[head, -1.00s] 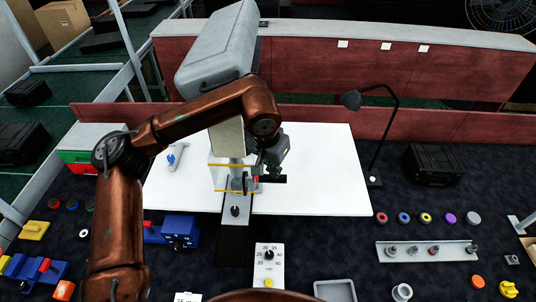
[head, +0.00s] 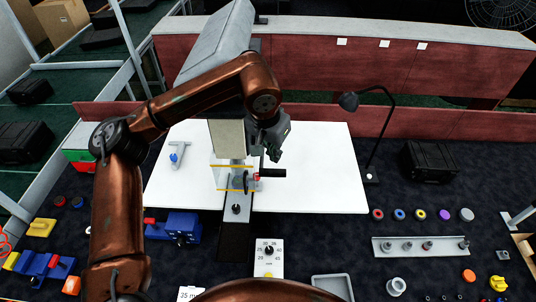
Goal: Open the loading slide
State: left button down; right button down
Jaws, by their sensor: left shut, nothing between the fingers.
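The loading slide (head: 237,215) is a narrow light-grey plate with a dark knob (head: 236,209) at the front of the pressing machine (head: 228,142). It runs onto a black track (head: 234,240) toward me. A black handle (head: 272,173) with a red part beside it sits at the machine's right side. My left gripper (head: 262,160) is shut and empty, just above this handle; its fingertips are small and partly hidden, so I cannot tell whether they touch it. It is behind and right of the slide's knob. My right gripper is not in view.
A white table top (head: 320,170) lies under the machine. A dial box (head: 269,257) stands right of the track. A blue fixture (head: 181,227) stands to its left. A black lamp (head: 390,115) and a pegged rack (head: 425,247) are further right.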

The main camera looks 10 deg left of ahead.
aim_at(237, 209)
jog(key=k, duration=1)
